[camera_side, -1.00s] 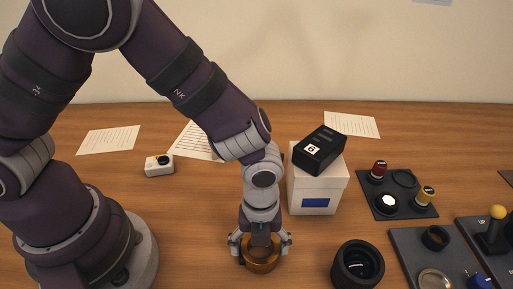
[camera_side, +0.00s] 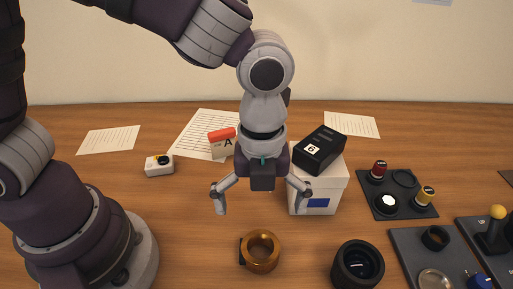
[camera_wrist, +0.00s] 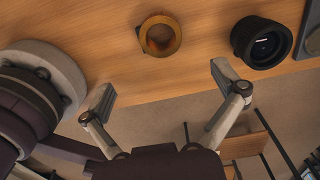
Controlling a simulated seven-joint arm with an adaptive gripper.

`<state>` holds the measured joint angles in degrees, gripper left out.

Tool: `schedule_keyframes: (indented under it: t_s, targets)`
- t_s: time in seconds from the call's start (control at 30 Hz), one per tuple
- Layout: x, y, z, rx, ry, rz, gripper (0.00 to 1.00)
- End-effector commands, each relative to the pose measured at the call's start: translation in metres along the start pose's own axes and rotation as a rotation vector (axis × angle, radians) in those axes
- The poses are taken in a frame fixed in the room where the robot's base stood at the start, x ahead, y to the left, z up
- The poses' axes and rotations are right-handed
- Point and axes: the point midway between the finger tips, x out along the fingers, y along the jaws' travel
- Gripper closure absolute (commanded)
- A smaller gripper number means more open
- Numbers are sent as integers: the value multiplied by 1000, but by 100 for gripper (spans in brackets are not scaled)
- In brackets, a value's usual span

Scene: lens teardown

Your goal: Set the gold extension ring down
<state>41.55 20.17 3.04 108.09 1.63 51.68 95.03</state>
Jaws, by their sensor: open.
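The gold extension ring (camera_side: 261,250) lies flat on the wooden table, with its hole facing up and a dark tab on its left side. It also shows in the wrist view (camera_wrist: 148,46), alone on bare wood. My gripper (camera_side: 261,204) is above the ring, apart from it. Its two fingers are spread wide with nothing between them. In the wrist view both fingers of my gripper (camera_wrist: 170,82) are apart and empty.
A black lens barrel (camera_side: 357,266) stands right of the ring. Behind are a white box (camera_side: 325,190) with a black block (camera_side: 319,149) on it, and a red-topped card marked A (camera_side: 222,144). Dark trays (camera_side: 384,208) with parts lie to the right. Table left of the ring is clear.

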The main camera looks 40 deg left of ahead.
Motion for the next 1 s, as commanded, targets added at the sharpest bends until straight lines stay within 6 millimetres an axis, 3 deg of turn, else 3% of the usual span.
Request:
schedule_keyframes:
  t_s: [0.13,0.23,0.4,0.5,0.63,0.77,1.0]
  targets:
    - [-17,1,2,-22,0,-7,6]
    - [-34,10,18,-250,2,-57,6]
    - [-75,59,64,-1133,45,-255,6]
    - [-88,93,81,-1653,104,-386,6]
    - [-94,122,90,-2118,190,-522,6]
    - [-94,133,92,-2293,234,-575,6]
    - [-94,133,92,-2303,238,-575,6]
